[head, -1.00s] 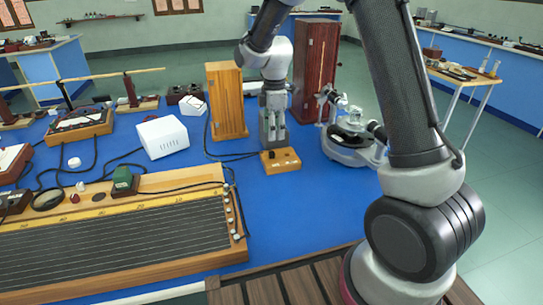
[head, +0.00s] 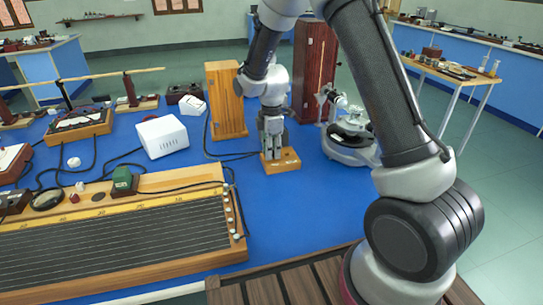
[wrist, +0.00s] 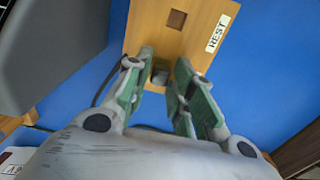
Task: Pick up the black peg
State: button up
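The wooden block (head: 290,163) with a "REST" label stands on the blue bench top. In the wrist view the block (wrist: 190,48) shows an empty square hole (wrist: 176,20) near its far end. A small dark square top, which looks like the black peg (wrist: 160,76), shows between my fingers; most of it is hidden. My gripper (head: 273,154) points down at the block's left part. In the wrist view my gripper (wrist: 161,72) has its green-padded fingers apart, one on each side of the peg, with narrow gaps showing.
An upright wooden box (head: 226,100) stands behind left of my gripper, and a dark red cabinet (head: 315,70) behind right. A round-based instrument (head: 350,145) is close on the right. A white box (head: 162,135) and a wire board (head: 120,235) lie left. Bench in front is clear.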

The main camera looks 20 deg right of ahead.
jog(key=c, duration=0.3)
